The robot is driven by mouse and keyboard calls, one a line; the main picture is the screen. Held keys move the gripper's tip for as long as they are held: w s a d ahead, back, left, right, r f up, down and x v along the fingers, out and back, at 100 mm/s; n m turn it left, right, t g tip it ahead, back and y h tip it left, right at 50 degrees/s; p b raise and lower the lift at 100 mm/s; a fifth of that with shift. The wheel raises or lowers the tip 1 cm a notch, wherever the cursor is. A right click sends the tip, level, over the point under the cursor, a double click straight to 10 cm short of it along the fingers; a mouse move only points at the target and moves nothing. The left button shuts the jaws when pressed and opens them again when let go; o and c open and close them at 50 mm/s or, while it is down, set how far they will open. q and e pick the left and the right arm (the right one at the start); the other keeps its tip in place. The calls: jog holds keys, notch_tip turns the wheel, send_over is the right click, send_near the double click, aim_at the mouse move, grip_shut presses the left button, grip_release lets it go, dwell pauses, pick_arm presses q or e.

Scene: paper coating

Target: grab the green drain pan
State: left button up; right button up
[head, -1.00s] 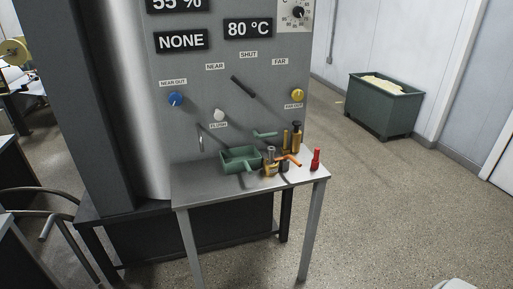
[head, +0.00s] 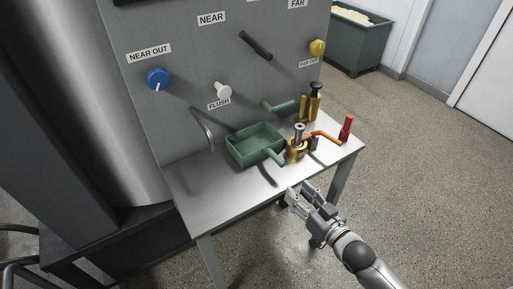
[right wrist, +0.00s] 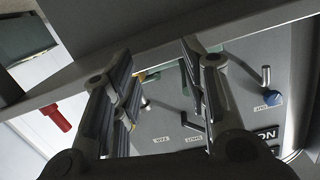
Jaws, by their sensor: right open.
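The green drain pan (head: 254,143) is a shallow rectangular tray with a handle pointing toward the front right. It sits upright on the metal table (head: 208,194) against the grey panel. My right gripper (head: 299,195) is open and empty, in front of the table's front edge and to the lower right of the pan's handle, apart from it. In the right wrist view its fingers (right wrist: 160,75) are spread, with the table edge crossing behind them. My left gripper is not in view.
Brass fittings (head: 297,146) with an orange lever stand just right of the pan's handle. A red object (head: 346,127) stands at the table's right end. The panel carries a blue knob (head: 158,79), a white flush knob (head: 223,91) and a black lever (head: 256,45).

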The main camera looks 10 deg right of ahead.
jog(key=t+y, duration=0.1)
send_near(272, 153)
jog(key=shift+w+a+f, duration=0.2)
jog(key=shift+w, duration=0.4)
jog(key=shift+w+a+f, duration=0.25)
jog(key=shift+w, duration=0.35)
jog(key=shift+w+a, duration=0.2)
jog(key=shift+w, duration=0.45)
jog(key=p+x, duration=0.1)
jog(key=x, duration=0.4)
jog(key=shift+d, duration=0.2)
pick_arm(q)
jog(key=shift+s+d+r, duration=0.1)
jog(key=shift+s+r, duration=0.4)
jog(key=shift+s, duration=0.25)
pick_arm(e)
grip_shut()
jog(key=shift+r, duration=0.15)
